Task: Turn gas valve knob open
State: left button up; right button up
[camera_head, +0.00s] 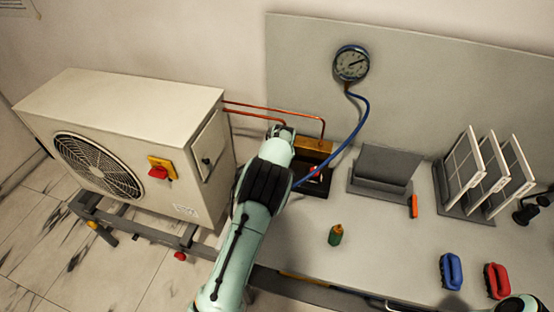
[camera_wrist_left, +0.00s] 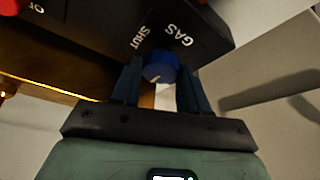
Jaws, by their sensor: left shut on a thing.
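The blue gas valve knob (camera_wrist_left: 161,66) sits on the front of a black block (camera_wrist_left: 180,18) marked GAS and SHUT in the left wrist view. A short pale mark shows on the knob's face; where it points is hard to tell. My left gripper (camera_wrist_left: 159,72) has one finger on each side of the knob and is shut on it. In the head view my left arm covers the knob and the gripper. Part of the black valve block (camera_head: 312,190) shows just right of that arm, under a brass-coloured bar (camera_head: 315,146). My right gripper is not in view.
A pressure gauge (camera_head: 351,63) on the back panel has a blue hose (camera_head: 364,113) running down by my left arm. Copper pipes (camera_head: 270,109) join the outdoor unit (camera_head: 120,120).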

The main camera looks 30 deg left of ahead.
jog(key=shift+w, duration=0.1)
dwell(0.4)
pick_arm(q)
jog(key=o, duration=1.1)
jog(key=shift+c, duration=0.2)
jog(key=b+v, duration=0.1)
jog(key=v, duration=1.2)
jog(key=shift+r, duration=0.25)
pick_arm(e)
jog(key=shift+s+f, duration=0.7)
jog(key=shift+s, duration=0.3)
pick_arm(q)
jog(key=shift+d+f, duration=0.1)
